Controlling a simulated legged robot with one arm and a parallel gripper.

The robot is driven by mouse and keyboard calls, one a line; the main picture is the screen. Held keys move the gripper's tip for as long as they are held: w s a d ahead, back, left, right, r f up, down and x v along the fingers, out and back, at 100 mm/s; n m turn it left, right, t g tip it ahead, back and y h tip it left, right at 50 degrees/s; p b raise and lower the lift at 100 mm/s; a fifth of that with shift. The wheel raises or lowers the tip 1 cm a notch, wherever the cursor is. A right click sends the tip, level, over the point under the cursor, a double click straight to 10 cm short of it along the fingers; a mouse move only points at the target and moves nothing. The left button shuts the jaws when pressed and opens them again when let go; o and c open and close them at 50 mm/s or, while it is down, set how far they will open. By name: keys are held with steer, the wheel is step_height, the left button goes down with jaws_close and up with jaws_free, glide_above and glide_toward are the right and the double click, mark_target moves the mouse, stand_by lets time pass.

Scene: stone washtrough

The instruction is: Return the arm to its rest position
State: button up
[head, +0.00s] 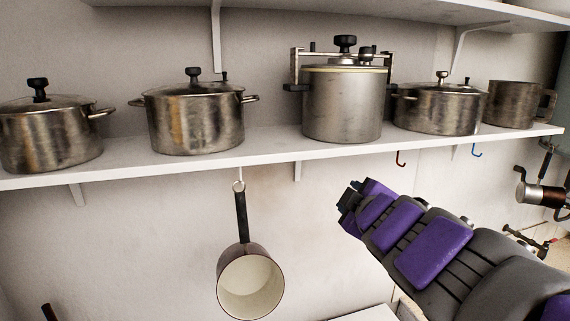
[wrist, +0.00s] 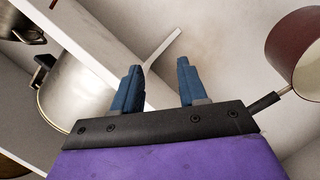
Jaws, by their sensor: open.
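My arm, grey with purple pads, reaches in from the lower right of the head view. My gripper (wrist: 158,85) shows in the wrist view with its two blue fingers spread apart and nothing between them. In the head view my gripper (head: 348,203) is small and seen from behind, below the shelf and to the right of the hanging saucepan. The fingers point towards the wall and the underside of the shelf. I cannot tell the exact gap to the wall.
A white shelf (head: 262,150) carries several metal pots, among them a tall pressure cooker (head: 342,105). A saucepan (head: 250,284) hangs from a hook under it, left of my gripper. Small hooks (head: 476,152) hang at right. Pipes and a valve (head: 540,192) are at far right.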

steer(key=s+d+f+m+g+h+b, duration=0.1)
steer(key=s+d+f+m+g+b, duration=0.15)
steer(key=s+f, duration=0.4)
steer(key=s+d+f+m+g+h+b, duration=0.1)
steer(key=s+d+f+m+g, duration=0.2)
steer(key=f, duration=0.7)
steer(key=s+d+f+m+g+h+b, duration=0.1)
steer(key=s+f+m+g+h+b, duration=0.15)
steer(key=s+f, duration=0.5)
steer(key=s+a+f+m+g+y+b, duration=0.1)
steer(key=s+a+f+m+g+b, duration=0.1)
steer(key=s+f, duration=0.5)
steer(key=s+a+f+m+g+y+b, duration=0.2)
steer(key=s+a+f+g, duration=0.2)
steer(key=s+f+g, duration=0.3)
steer(key=s, duration=0.5)
steer(key=shift+s+f, duration=0.3)
steer(key=shift+y, duration=0.25)
